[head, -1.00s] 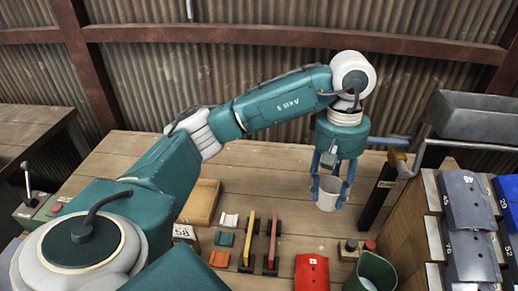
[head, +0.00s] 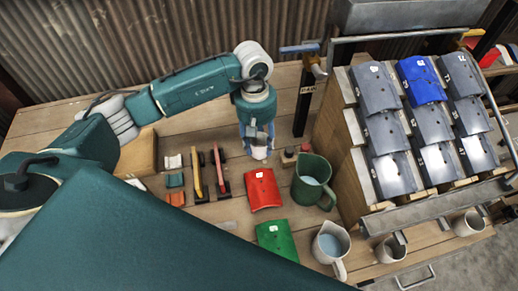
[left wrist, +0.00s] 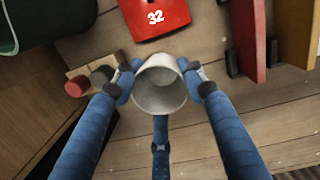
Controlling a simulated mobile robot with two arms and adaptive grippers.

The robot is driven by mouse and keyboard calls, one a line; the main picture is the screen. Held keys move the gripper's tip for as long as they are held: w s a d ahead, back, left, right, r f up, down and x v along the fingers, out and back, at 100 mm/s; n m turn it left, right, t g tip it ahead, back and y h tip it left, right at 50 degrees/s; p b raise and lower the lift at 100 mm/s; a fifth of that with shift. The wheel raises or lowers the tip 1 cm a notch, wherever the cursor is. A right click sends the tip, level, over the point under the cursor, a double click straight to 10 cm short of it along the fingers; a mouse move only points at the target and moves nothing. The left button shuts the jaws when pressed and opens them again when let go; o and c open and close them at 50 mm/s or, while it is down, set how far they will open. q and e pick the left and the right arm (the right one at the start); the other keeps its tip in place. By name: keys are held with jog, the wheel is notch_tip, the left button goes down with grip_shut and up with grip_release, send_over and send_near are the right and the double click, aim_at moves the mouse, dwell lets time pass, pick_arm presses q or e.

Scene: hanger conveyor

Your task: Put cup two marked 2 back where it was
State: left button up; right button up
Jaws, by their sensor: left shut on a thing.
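My left gripper (head: 257,135) is shut on a white cup (head: 260,153), which hangs over the back part of the wooden bench. In the left wrist view the cup (left wrist: 160,86) sits between the blue fingers (left wrist: 161,84), with its open mouth facing the camera; it looks empty. No number shows on it. Two similar cups are at the lower right of the head view: one (head: 390,251) below the rack's front rail, another (head: 468,223) farther right. I cannot read marks on them. My right gripper is not in view.
A white jug (head: 330,246) holds liquid. The slanted rack (head: 350,165) with its metal rail (head: 430,207) fills the right side.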

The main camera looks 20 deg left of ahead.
aim_at(259, 152)
pick_arm(q)
jog(key=shift+f, duration=2.3)
jog(key=o, duration=0.8)
jog(key=shift+f, duration=0.1)
jog(key=o, duration=0.5)
jog(key=shift+c, duration=0.2)
